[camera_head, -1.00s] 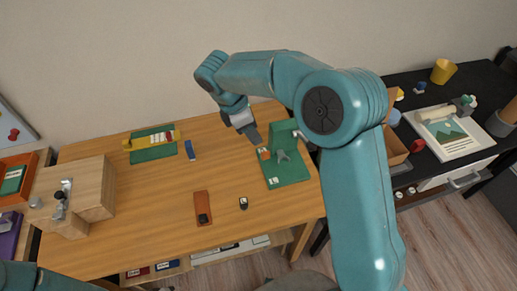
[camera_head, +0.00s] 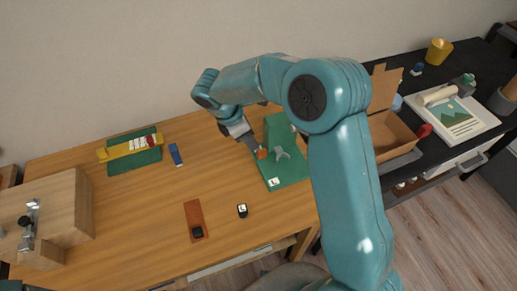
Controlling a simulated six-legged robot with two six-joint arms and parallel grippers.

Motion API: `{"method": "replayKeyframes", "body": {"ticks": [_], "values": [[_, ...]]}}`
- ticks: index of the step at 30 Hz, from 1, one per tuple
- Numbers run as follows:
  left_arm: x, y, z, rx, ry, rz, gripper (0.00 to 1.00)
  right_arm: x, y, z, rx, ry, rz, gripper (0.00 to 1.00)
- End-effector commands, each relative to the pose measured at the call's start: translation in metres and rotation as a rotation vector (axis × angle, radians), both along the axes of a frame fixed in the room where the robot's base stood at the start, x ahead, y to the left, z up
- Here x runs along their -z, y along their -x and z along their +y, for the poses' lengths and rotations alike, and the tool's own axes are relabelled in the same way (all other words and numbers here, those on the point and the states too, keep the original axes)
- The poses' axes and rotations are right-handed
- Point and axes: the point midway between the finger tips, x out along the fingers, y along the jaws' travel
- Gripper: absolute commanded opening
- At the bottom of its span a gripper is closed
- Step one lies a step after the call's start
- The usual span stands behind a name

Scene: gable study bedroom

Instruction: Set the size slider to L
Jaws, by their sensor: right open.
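No part is plainly readable as the size slider. An orange-brown strip (camera_head: 194,213) lies on the wooden table with a black block (camera_head: 197,232) at its near end. Beside it, to the right, is a small black piece with a white marked face (camera_head: 242,210). A green board (camera_head: 287,172) at the table's right carries a small orange piece (camera_head: 262,154), a grey forked piece (camera_head: 281,154) and a white label (camera_head: 274,182). My right gripper (camera_head: 252,145) is open above the board's left edge, near the orange piece. My right arm hides part of the board. My left gripper is out of view.
A yellow bar with white and red pieces (camera_head: 117,152) lies on a green mat (camera_head: 134,165). A blue block (camera_head: 176,155) is beside it. A wooden block structure (camera_head: 68,200) stands left. An open cardboard box (camera_head: 391,135) stands right.

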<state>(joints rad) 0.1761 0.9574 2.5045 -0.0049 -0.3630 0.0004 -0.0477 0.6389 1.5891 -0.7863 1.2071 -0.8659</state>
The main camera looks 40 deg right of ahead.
Motion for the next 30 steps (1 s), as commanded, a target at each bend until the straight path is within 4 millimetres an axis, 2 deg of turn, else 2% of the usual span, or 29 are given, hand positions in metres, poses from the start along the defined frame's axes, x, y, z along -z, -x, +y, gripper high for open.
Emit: {"method": "replayKeyframes", "body": {"ticks": [1,6,12,17,24,26,28,29,30], "values": [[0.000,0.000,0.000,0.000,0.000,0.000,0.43,0.012,0.003,-0.005,0.001,-0.001,0.005,0.45],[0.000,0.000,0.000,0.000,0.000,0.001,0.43,0.047,0.005,-0.018,0.001,0.000,0.004,0.45],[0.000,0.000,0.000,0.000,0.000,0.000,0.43,0.075,0.006,-0.029,0.001,0.000,0.002,0.45],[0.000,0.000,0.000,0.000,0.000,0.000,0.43,0.083,0.005,-0.032,-0.001,0.000,0.000,0.45],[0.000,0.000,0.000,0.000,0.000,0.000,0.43,0.083,0.004,-0.033,0.000,0.000,-0.001,0.45],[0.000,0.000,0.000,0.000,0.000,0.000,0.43,0.083,0.004,-0.032,0.000,-0.001,-0.001,0.28],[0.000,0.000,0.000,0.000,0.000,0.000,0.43,0.083,0.004,-0.032,0.000,-0.001,-0.001,0.06],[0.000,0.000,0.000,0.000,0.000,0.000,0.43,0.083,0.004,-0.033,0.000,-0.001,-0.001,0.00],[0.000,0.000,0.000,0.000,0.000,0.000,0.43,0.083,0.004,-0.032,0.000,-0.001,-0.001,0.00]]}}
